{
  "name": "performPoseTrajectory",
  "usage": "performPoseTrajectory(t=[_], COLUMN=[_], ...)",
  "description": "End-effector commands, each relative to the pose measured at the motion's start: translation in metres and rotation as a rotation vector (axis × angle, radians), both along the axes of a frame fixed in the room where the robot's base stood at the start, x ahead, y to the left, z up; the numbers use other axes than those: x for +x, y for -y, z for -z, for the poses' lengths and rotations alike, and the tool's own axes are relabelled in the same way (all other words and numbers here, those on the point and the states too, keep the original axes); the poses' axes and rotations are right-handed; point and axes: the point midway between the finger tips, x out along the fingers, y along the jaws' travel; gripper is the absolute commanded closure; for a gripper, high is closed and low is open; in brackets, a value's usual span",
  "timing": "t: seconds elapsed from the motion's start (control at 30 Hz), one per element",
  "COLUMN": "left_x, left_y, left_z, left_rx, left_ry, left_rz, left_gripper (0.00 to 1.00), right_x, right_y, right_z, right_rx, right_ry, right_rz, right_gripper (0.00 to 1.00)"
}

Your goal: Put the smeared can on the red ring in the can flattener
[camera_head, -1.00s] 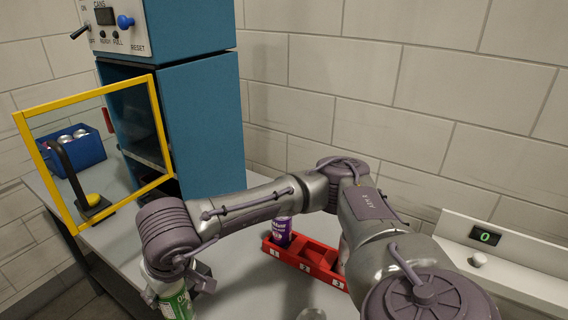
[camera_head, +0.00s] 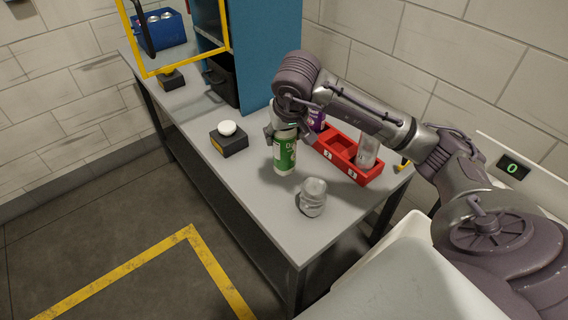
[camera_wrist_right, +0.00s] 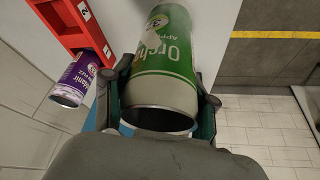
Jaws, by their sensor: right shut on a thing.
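My right gripper (camera_head: 283,130) is shut on a green can (camera_head: 285,156), which is roughly upright at or just above the grey table; I cannot tell if it touches. In the right wrist view the green can (camera_wrist_right: 162,65) sits between the fingers (camera_wrist_right: 160,100), and its label has a pale patch that may be the smear. The blue machine (camera_head: 265,50) with a yellow-framed guard (camera_head: 185,66) stands at the back left; it may be the flattener. I see no red ring. My left gripper is not in view.
A red tray (camera_head: 338,150) with numbered slots holds a purple can (camera_head: 316,121) and a silver can (camera_head: 368,152); its middle slot looks empty. A crumpled silver can (camera_head: 312,196) and a black box with a white button (camera_head: 228,138) are on the table (camera_head: 250,190). A blue bin (camera_head: 158,30) stands behind the guard.

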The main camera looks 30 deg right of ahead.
Motion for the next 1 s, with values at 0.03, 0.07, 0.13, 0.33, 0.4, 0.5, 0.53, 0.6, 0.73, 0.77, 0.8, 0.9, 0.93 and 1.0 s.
performPoseTrajectory(t=[0.03,0.07,0.13,0.33,0.4,0.5,0.53,0.6,0.73,0.77,0.8,0.9,0.93,1.0], left_x=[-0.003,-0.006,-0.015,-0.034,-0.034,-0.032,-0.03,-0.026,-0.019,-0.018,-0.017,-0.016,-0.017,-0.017], left_y=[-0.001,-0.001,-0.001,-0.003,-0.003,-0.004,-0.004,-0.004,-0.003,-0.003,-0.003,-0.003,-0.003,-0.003], left_z=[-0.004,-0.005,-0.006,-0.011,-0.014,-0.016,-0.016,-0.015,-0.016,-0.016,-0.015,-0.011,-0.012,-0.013], left_rx=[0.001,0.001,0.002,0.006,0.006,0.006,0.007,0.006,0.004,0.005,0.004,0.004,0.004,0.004], left_ry=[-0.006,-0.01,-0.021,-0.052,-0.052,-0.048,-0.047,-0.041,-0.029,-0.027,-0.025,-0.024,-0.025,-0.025], left_rz=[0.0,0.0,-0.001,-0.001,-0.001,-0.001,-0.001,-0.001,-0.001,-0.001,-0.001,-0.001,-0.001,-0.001], left_gripper=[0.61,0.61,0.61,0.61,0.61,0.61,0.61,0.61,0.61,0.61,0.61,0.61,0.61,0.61], right_x=[-0.001,-0.001,-0.001,-0.002,-0.001,-0.001,0.0,0.0,0.0,0.0,0.0,0.0,0.0,0.0], right_y=[0.0,0.0,0.0,-0.001,-0.001,-0.001,-0.001,-0.001,-0.001,-0.001,-0.001,-0.001,-0.001,-0.001], right_z=[0.008,0.012,0.019,0.043,0.054,0.063,0.064,0.065,0.065,0.065,0.066,0.069,0.068,0.068], right_rx=[0.001,0.0,0.0,0.002,0.002,0.002,0.002,0.001,0.001,0.001,0.001,0.0,0.0,0.0], right_ry=[-0.005,-0.004,-0.003,-0.006,-0.004,0.0,0.001,0.002,0.002,0.002,0.002,0.002,0.002,0.001], right_rz=[0.0,0.0,0.001,-0.002,0.0,-0.001,-0.001,-0.002,-0.002,-0.002,-0.002,-0.002,-0.002,-0.001], right_gripper=[0.57,0.57,0.57,0.57,0.57,0.57,0.57,0.57,0.57,0.57,0.57,0.57,0.4,0.28])
